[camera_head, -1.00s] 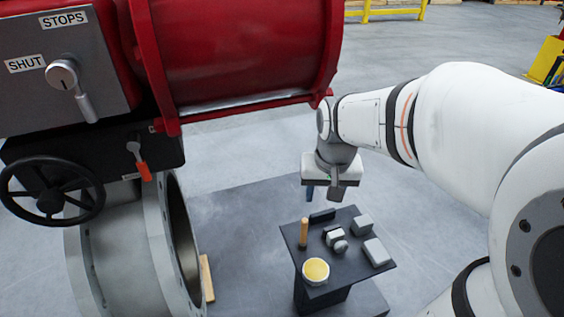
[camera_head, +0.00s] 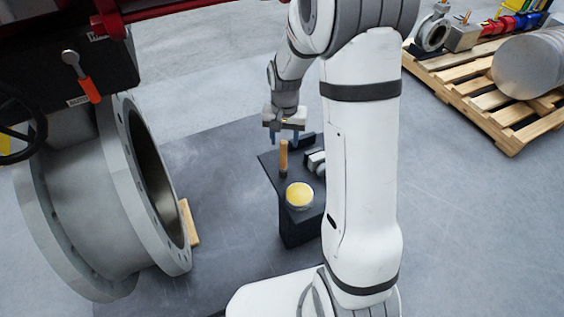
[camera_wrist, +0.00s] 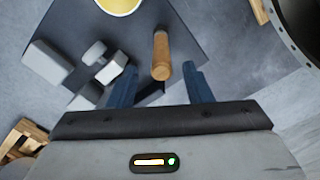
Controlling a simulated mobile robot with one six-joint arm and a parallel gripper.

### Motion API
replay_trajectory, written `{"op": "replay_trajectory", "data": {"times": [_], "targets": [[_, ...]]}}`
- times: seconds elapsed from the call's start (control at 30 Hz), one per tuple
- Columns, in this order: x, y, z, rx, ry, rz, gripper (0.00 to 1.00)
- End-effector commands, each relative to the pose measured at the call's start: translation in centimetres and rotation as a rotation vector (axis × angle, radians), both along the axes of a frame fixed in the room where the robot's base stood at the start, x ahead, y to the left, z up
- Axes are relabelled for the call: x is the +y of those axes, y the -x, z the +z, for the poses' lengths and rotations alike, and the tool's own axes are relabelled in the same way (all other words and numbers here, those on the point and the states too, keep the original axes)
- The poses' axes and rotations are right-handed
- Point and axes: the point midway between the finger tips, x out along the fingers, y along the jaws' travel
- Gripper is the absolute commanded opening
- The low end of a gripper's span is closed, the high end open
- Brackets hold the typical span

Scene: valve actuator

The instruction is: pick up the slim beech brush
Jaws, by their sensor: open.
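The slim beech brush (camera_head: 284,156) stands upright on a small dark table (camera_head: 268,166), its wooden handle up. It also shows in the wrist view (camera_wrist: 161,57), where its rounded handle end points toward my gripper. My gripper (camera_head: 284,139) is open and empty, just above and behind the brush in the head view. In the wrist view my two blue fingers (camera_wrist: 162,85) are spread, and the handle end appears ahead of the gap between them, apart from both.
A yellow-topped round tin (camera_head: 299,195) stands near the brush. Grey blocks (camera_wrist: 48,62) and a small grey fitting (camera_wrist: 104,62) lie on the table. A large flanged pipe (camera_head: 150,180) stands left. A wooden pallet (camera_head: 490,105) holds parts at right.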

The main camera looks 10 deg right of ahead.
Motion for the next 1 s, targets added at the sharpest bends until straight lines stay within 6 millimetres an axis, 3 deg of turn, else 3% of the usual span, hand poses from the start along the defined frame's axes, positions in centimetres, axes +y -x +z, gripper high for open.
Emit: {"op": "replay_trajectory", "data": {"times": [0.23,0.53,1.0], "targets": [[0.4,0.3,-3.7,0.001,0.001,0.001,0.45],[0.4,0.3,-4.1,0.000,0.000,0.002,0.45],[0.4,0.3,-4.1,0.000,0.000,0.003,0.08]]}}
